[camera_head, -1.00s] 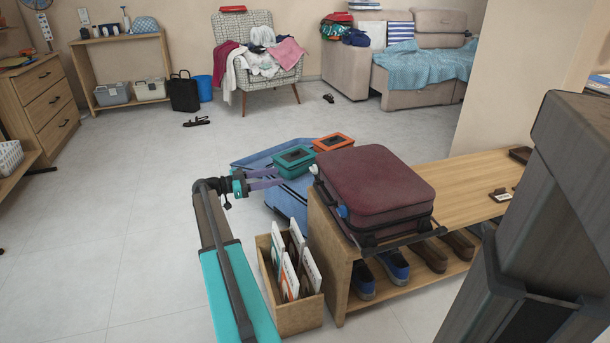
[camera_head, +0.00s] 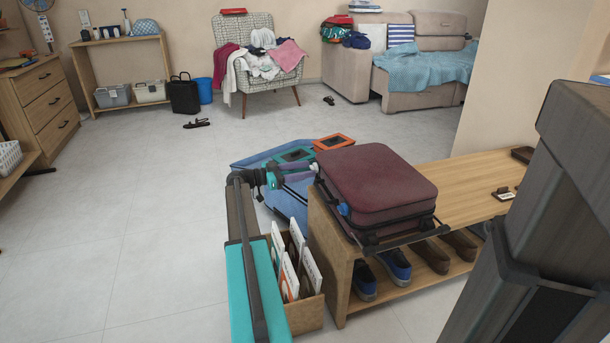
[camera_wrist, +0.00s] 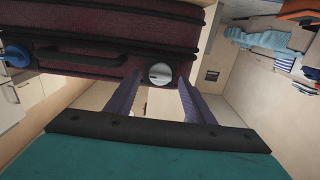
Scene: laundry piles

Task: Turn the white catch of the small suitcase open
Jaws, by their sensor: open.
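The small maroon suitcase (camera_head: 378,185) lies flat on the wooden bench, and its side with the catches faces my gripper. In the wrist view the suitcase (camera_wrist: 115,30) fills the top left, with a dark handle (camera_wrist: 80,57) along its side. The white catch (camera_wrist: 160,73) is a round knob with a slot near one end of that side. A blue catch (camera_wrist: 17,55) is at the other end; it also shows in the head view (camera_head: 343,209). My gripper (camera_wrist: 160,82) is open, its purple fingers to either side of the white catch; contact cannot be told.
The bench (camera_head: 465,177) holds the suitcase near its left end, with shoes (camera_head: 398,264) on the shelf below. A box of upright cards (camera_head: 306,316) stands beside the bench under my arm.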

